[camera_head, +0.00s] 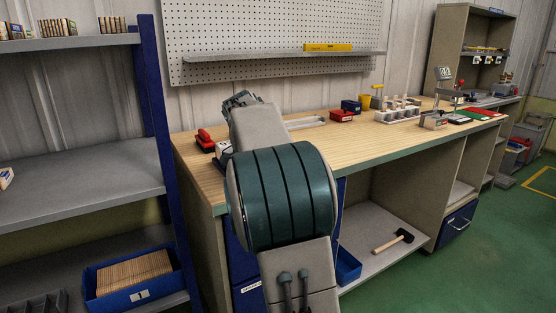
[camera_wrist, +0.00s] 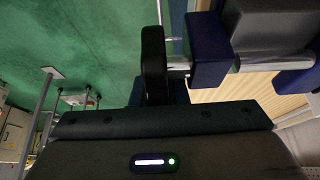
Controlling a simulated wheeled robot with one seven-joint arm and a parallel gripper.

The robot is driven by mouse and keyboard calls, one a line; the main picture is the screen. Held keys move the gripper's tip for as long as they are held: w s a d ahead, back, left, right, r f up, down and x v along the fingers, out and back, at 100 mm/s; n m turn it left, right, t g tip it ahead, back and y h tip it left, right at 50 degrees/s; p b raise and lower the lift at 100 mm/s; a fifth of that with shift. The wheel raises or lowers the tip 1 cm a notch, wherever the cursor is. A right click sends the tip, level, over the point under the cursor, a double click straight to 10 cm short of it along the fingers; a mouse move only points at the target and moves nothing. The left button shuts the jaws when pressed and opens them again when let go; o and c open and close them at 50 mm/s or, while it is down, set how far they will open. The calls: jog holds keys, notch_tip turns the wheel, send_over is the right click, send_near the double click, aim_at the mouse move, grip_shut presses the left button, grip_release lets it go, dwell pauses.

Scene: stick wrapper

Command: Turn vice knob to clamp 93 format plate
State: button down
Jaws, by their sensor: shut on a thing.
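In the wrist view the vice shows at the upper right, with a blue block (camera_wrist: 208,52) and a dark grey body (camera_wrist: 265,30). A short metal shaft (camera_wrist: 178,66) joins the block to a black rounded knob (camera_wrist: 153,50), seen nearly edge-on. My gripper (camera_wrist: 153,72) is at the knob and shut on it; its fingers are hard to tell apart from the black knob. The gripper's dark body fills the lower part of that view. In the head view my arm hides the vice and the gripper. I cannot make out the 93 format plate in either view.
A grey shelf unit (camera_head: 80,195) stands at the left. A pegboard (camera_head: 270,25) is behind. Green floor (camera_head: 480,230) is clear at right.

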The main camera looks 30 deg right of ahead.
jog(key=y+p, duration=0.1)
jog(key=p, duration=0.1)
jog(key=y+p, duration=0.3)
jog(key=p, duration=0.2)
jog(key=shift+a+f+y, duration=0.15)
jog(key=shift+f+y, duration=0.1)
jog(key=shift+y, duration=0.15)
jog(key=y+p, duration=0.1)
jog(key=p, duration=0.1)
jog(key=y+p, duration=0.2)
jog(key=a+f+y+p, duration=0.1)
jog(key=p, duration=0.1)
jog(key=shift+y, duration=0.3)
jog(key=y+p, duration=0.3)
jog(key=a+y+p, duration=0.1)
jog(key=p, duration=0.1)
jog(key=shift+f+g+y, duration=0.3)
jog(key=shift+f, duration=0.1)
jog(key=shift+a+f+y+p, duration=0.1)
jog(key=shift+a+y+p, duration=0.25)
jog(key=shift+y+p, duration=0.6)
jog(key=shift+a+f+y+p, duration=0.1)
jog(key=shift+a+y+p, duration=0.4)
jog(key=shift+y, duration=0.75)
jog(key=shift+d, duration=0.1)
jog(key=c, duration=1.4)
grip_release()
jog(key=shift+s, duration=0.15)
jog(key=shift+c, duration=0.2)
jog(key=shift+r, duration=0.2)
